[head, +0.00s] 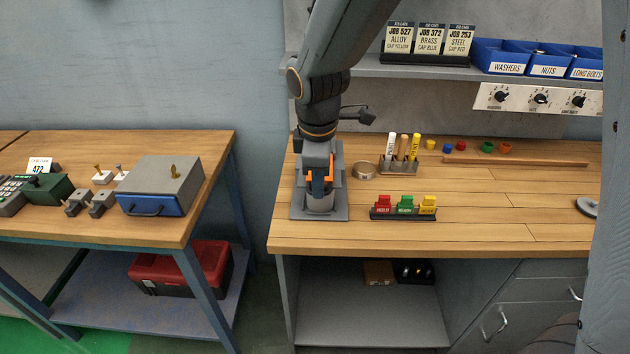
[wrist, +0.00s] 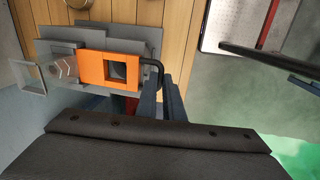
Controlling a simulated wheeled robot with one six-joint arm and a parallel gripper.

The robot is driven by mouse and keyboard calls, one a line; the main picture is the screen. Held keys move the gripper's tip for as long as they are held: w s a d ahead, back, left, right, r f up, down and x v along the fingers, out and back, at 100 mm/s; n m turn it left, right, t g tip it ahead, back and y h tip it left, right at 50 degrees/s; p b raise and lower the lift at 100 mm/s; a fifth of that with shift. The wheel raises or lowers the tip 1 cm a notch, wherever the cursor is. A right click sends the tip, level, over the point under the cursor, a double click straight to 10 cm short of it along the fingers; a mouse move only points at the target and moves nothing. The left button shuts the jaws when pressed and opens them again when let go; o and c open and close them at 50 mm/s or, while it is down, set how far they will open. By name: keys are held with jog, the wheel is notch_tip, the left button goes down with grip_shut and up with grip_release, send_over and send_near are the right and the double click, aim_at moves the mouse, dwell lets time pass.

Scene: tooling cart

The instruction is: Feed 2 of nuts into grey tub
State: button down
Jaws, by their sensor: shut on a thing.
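My gripper (head: 320,172) is low over a grey fixture plate (head: 335,211) at the left end of the wooden bench. In the wrist view, its fingers (wrist: 161,98) are shut at a black bent handle (wrist: 153,68) beside an orange slide (wrist: 97,66) with a square window. A small grey container (head: 320,203) stands below the orange part in the head view; I cannot tell what is in it.
A long wooden strip (head: 515,161) lies farther right. A left table (head: 110,222) holds a blue-fronted box (head: 160,188). The bench's front right is mostly clear.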

jog(key=shift+s, duration=0.15)
jog(key=c, duration=1.9)
grip_release()
jog(key=shift+s, duration=0.15)
notch_tip(320, 180, up, 8)
jog(key=s+b, duration=0.1)
jog(key=shift+b, duration=0.4)
jog(key=shift+f, duration=0.15)
